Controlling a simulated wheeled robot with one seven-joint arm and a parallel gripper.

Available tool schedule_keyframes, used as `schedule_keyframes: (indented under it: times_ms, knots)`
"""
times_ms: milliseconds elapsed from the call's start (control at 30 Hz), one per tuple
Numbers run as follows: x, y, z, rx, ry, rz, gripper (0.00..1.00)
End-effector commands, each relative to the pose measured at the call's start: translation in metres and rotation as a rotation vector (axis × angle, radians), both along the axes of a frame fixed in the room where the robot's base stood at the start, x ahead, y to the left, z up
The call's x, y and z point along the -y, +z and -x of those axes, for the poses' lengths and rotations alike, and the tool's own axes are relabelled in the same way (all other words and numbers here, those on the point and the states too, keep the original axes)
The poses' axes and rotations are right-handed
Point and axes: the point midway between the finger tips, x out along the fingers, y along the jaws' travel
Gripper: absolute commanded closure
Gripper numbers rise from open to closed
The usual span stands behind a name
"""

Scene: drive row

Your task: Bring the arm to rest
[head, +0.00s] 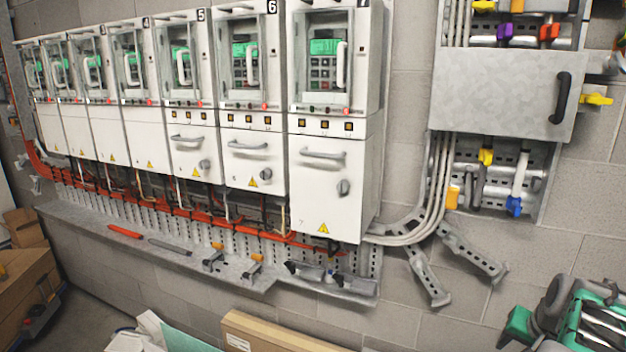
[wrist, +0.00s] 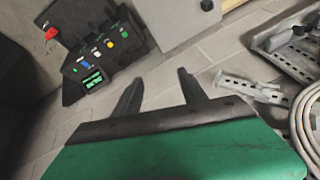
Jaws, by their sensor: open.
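My gripper (wrist: 158,88) shows in the wrist view as two dark fingers standing apart from a black and green body. It is open, and nothing is between the fingers. Bare grey block surface lies behind the gap. In the head view, a green and dark part of my arm shows at the lower right corner. The fingers cannot be made out there.
Numbered drive cabinets (head: 255,160) line the wall above a metal ledge (head: 205,265) with loose tools. A grey panel (head: 505,95) with a black handle hangs at right. Cardboard (head: 275,335) lies below. A dark box with coloured buttons (wrist: 100,50) and metal brackets (wrist: 260,92) flank my gripper.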

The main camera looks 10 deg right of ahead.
Motion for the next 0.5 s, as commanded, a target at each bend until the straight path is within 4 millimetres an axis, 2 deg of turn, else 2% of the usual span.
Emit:
schedule_keyframes:
  times_ms: [33,67,100,167,200,300,367,400,500]
  knots:
    - [-0.039,-0.016,0.016,-0.091,0.059,-0.028,0.51]
    - [-0.063,-0.025,0.026,-0.143,0.093,-0.045,0.51]
    - [-0.095,-0.034,0.038,-0.205,0.135,-0.063,0.51]
    - [-0.146,-0.043,0.053,-0.278,0.195,-0.076,0.51]
    - [-0.179,-0.047,0.059,-0.304,0.249,-0.062,0.51]
    - [-0.245,-0.043,0.054,-0.286,0.43,0.01,0.51]
    - [-0.28,-0.03,0.043,-0.24,0.556,0.058,0.51]
    - [-0.3,-0.016,0.033,-0.2,0.629,0.091,0.51]
    - [-0.342,0.001,0.022,-0.138,0.772,0.134,0.51]
